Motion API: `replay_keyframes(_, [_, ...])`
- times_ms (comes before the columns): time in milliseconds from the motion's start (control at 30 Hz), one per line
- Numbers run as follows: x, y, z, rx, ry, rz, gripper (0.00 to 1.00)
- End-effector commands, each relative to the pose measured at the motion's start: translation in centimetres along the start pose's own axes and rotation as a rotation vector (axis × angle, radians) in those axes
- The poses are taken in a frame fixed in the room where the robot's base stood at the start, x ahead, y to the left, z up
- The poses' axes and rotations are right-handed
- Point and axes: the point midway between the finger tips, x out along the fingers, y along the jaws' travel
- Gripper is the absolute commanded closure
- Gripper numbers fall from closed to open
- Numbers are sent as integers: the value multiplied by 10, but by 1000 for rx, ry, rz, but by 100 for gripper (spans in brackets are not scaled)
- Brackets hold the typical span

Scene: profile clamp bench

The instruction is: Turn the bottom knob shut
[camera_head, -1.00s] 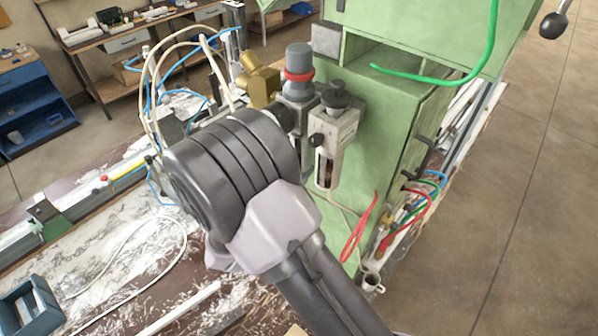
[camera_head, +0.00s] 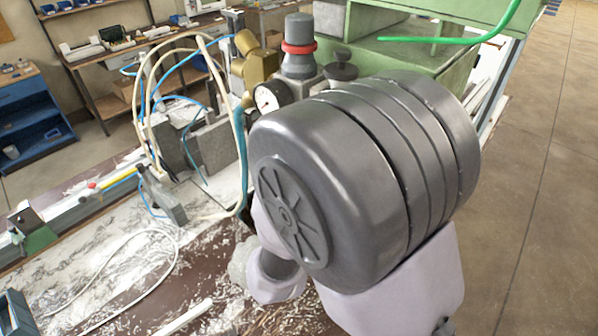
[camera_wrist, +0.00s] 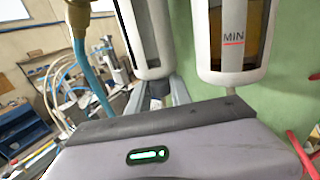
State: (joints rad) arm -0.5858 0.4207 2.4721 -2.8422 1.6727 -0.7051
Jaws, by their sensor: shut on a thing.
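In the wrist view, two pale bowls hang side by side. The left bowl (camera_wrist: 151,70) has a small grey bottom knob (camera_wrist: 156,88) under it. My gripper (camera_wrist: 158,100) is below that bowl, with one finger on each side of the knob, shut on it. The gripper housing covers the lower part of the fingers. In the head view my thick dark arm joint hides the gripper, the bowls and the bottom knob. Above them show the dark regulator cap (camera_head: 298,45) with a red ring and a round pressure gauge (camera_head: 267,98).
The right bowl (camera_wrist: 231,70), marked MIN, hangs close beside the gripper. A blue hose (camera_wrist: 92,72) runs down on the left. A green machine housing (camera_head: 400,58) stands behind. Loops of pale hose (camera_head: 140,95) lie left of the brass fitting (camera_head: 255,72).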

Motion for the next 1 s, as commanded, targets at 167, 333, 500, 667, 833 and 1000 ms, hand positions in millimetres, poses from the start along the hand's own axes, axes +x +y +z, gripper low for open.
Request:
replay_keyframes(167, [0,0,1,1,-1,0,100])
replay_keyframes(333, [0,0,2,1,-2,-1,65])
replay_keyframes(500, [0,0,1,1,-1,0,53])
replay_keyframes(667, [0,0,1,1,-1,0,53])
replay_keyframes(833, [-13,2,0,1,-1,4,53])
replay_keyframes(1000, [-36,2,-6,3,-9,-1,53])
